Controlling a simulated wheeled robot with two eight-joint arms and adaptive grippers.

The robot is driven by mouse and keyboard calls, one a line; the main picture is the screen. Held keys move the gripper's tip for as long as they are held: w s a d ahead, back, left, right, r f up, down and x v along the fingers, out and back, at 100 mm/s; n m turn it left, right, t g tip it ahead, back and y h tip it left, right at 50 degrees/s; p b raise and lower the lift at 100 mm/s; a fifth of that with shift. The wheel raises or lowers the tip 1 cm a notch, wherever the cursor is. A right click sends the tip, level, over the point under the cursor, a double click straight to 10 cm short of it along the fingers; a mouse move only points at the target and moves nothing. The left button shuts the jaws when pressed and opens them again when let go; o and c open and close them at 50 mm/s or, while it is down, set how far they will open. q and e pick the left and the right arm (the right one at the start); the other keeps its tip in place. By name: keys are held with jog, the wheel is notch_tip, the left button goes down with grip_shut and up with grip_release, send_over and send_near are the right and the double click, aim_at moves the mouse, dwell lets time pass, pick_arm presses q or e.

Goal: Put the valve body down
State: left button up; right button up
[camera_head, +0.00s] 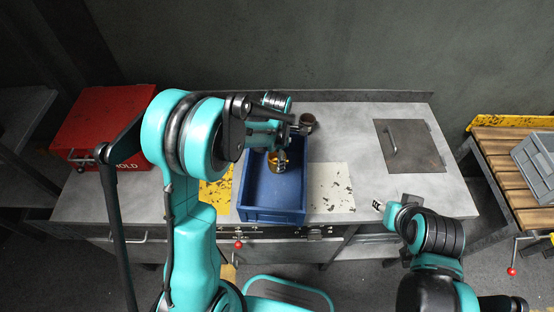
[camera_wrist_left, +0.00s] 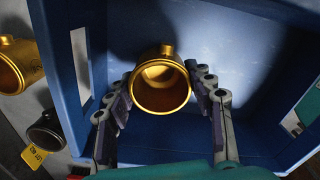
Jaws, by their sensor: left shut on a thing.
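A brass valve body (camera_wrist_left: 160,85), a short open tube with a small stub on top, sits between the fingers of my left gripper (camera_wrist_left: 163,92), which is shut on it. In the head view the valve body (camera_head: 273,163) shows as a small gold patch over the blue bin (camera_head: 275,217), and my left gripper (camera_head: 281,150) reaches down there. The bin's wall (camera_wrist_left: 58,60) also shows in the left wrist view. I cannot tell whether the valve body touches the bin floor. My right gripper (camera_head: 379,206) hangs over the bench's front right; its fingers are too small to read.
Outside the bin, another brass body (camera_wrist_left: 14,66) and a dark part (camera_wrist_left: 46,133) with a yellow tag (camera_wrist_left: 34,156) stand close by. A red box (camera_head: 103,125) sits at the left.

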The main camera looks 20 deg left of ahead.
pick_arm(q)
jog(key=shift+f, duration=0.25)
jog(key=o, duration=1.5)
jog(key=shift+o, duration=0.2)
jog(key=shift+r, duration=0.5)
notch_tip(320, 180, up, 11)
jog(key=p, duration=0.3)
jog(key=s+a+r+m+t, duration=0.1)
jog(key=s+r+m+t, duration=0.2)
jog(key=s+m, duration=0.5)
jog(key=s+a+r+m+t, duration=0.1)
jog(key=s+r+m+t, duration=0.3)
jog(key=s+m, duration=0.5)
jog(key=m, duration=0.7)
jog(key=shift+s+a+r+m, duration=0.15)
jog(key=shift+a+m, duration=0.15)
jog(key=shift+a, duration=0.1)
